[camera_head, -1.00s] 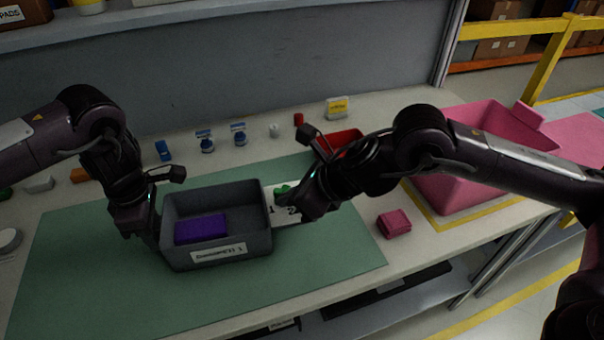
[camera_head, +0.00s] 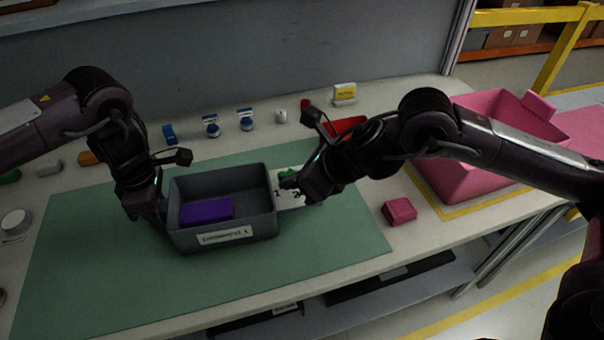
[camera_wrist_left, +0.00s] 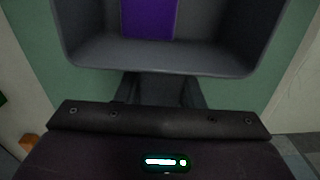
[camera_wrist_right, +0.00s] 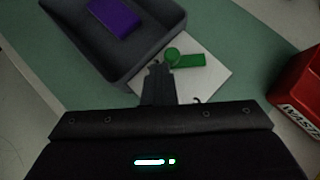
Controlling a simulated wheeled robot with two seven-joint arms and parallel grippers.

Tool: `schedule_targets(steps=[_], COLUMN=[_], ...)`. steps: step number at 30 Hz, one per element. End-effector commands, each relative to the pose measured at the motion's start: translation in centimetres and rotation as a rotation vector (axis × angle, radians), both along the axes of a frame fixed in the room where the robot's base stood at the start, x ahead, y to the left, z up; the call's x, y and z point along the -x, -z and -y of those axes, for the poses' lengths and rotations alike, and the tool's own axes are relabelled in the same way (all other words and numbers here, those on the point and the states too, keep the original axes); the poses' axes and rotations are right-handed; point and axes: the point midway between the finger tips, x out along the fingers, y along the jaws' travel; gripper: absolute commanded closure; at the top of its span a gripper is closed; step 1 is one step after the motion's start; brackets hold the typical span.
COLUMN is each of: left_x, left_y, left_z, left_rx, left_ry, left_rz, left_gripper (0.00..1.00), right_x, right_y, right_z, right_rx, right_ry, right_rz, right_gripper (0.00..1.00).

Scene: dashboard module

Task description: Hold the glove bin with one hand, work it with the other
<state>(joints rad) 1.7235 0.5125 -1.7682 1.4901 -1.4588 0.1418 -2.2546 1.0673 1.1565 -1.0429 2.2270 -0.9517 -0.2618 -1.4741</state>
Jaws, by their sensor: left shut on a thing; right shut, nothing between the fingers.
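The grey bin (camera_head: 240,237), with a white label on its front, stands upright on the green mat. A purple block (camera_head: 206,210) lies inside it. My left gripper (camera_head: 161,212) is shut on the bin's left wall; in the left wrist view the fingers meet the bin wall (camera_wrist_left: 170,58). My right gripper (camera_head: 291,184) is shut and empty, just beyond the bin's right wall, over a white card (camera_head: 290,200) marked 1 and 2. In the right wrist view its fingertips (camera_wrist_right: 158,70) are beside a green piece (camera_wrist_right: 188,61); contact cannot be told.
A red bin (camera_wrist_right: 300,92) marked WASTE stands right of the card. A pink cube (camera_head: 399,210) and a large pink tub (camera_head: 460,178) are further right. Small bottles (camera_head: 212,129) line the back. The mat (camera_head: 110,280) is clear in front.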

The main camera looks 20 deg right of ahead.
Motion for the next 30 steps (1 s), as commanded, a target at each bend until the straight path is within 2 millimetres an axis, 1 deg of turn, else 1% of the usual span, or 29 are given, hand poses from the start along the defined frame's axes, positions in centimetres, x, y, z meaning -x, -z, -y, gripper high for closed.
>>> schedule_targets(steps=[1, 4, 7, 10, 14, 18, 24, 30], left_x=[0.2, 0.2, 0.2, 0.2, 0.2, 0.3, 0.3, 0.3], left_y=[0.3, 0.3, 0.3, 0.3, 0.3, 0.3, 0.3, 0.4], left_z=[0.0, 0.0, 0.0, 0.0, -0.1, -0.1, -0.1, -0.1], left_rx=[-0.002, -0.003, -0.004, -0.004, -0.005, -0.005, -0.005, -0.006], left_ry=[0.010, 0.011, 0.012, 0.013, 0.011, 0.010, 0.009, 0.009], left_rz=[-0.005, -0.006, -0.006, -0.007, -0.007, -0.008, -0.008, -0.009], left_gripper=[1.00, 1.00, 1.00, 1.00, 1.00, 1.00, 1.00, 1.00], right_x=[-0.5, -0.9, -1.0, -0.7, 0.4, 2.0, 4.2, 5.3], right_y=[0.0, 0.0, -0.1, -0.6, -2.0, -4.1, -6.8, -8.2], right_z=[0.3, 0.5, 0.6, 0.9, 1.9, 3.4, 5.3, 6.2], right_rx=[0.001, 0.001, 0.002, 0.002, 0.003, 0.004, 0.006, 0.002], right_ry=[0.008, 0.009, 0.009, 0.010, 0.008, 0.009, 0.008, 0.005], right_rz=[0.003, 0.004, 0.005, 0.006, 0.008, 0.009, 0.005, 0.003], right_gripper=[1.00, 1.00, 1.00, 1.00, 1.00, 1.00, 1.00, 1.00])
